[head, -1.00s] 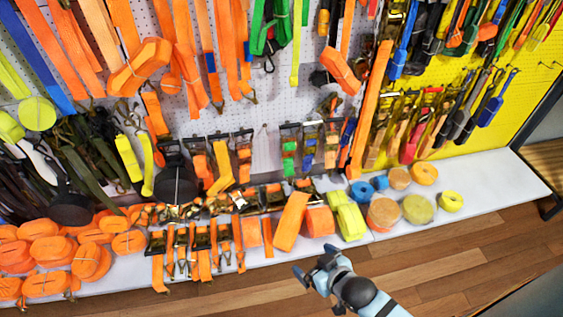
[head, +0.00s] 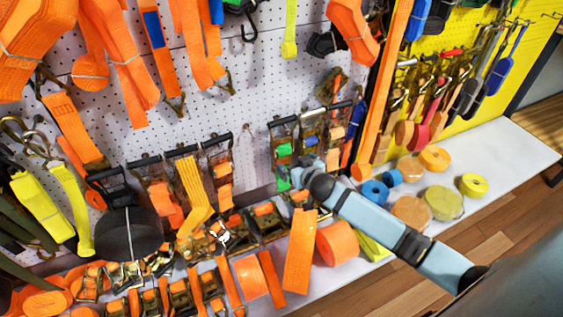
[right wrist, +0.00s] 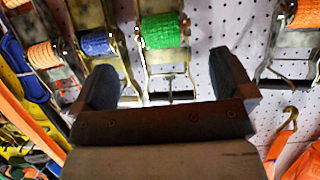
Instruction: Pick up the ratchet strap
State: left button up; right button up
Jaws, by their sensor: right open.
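A row of ratchet straps hangs on the white pegboard. The ratchet with green strap (head: 284,150) is at the left, the one with blue strap (head: 311,140) beside it, and one with orange strap (head: 337,133) to the right. My right gripper (head: 292,178) is just in front of the lower end of the green one and partly hides it. In the right wrist view my right gripper (right wrist: 166,82) is open and empty. The green-strapped ratchet (right wrist: 160,32) lies ahead between its fingers, and the blue one (right wrist: 97,42) is left of it. My left gripper is not in view.
A white shelf (head: 520,150) runs below with several ratchets, orange rolls (head: 337,243) and flat coils (head: 443,202). More ratchets (head: 217,170) and a black strap bundle (head: 130,235) hang left. An orange strap (head: 385,90) hangs right, beside the yellow board.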

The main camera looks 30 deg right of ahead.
aim_at(285, 152)
jog(key=b+x, duration=0.1)
jog(key=x, duration=0.4)
jog(key=shift+b+x, duration=0.3)
jog(key=shift+x, duration=0.6)
jog(key=b+x, duration=0.1)
jog(key=x, duration=0.3)
jog(key=shift+w, duration=0.15)
jog(key=shift+w+d, duration=0.1)
jog(key=shift+w, duration=0.05)
jog(key=c, duration=1.3)
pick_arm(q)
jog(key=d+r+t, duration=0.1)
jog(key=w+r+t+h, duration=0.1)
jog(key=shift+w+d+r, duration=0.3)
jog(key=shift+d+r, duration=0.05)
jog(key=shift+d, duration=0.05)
pick_arm(e)
jog(key=shift+r, duration=0.15)
jog(key=shift+c, duration=1)
jog(key=shift+r, duration=0.1)
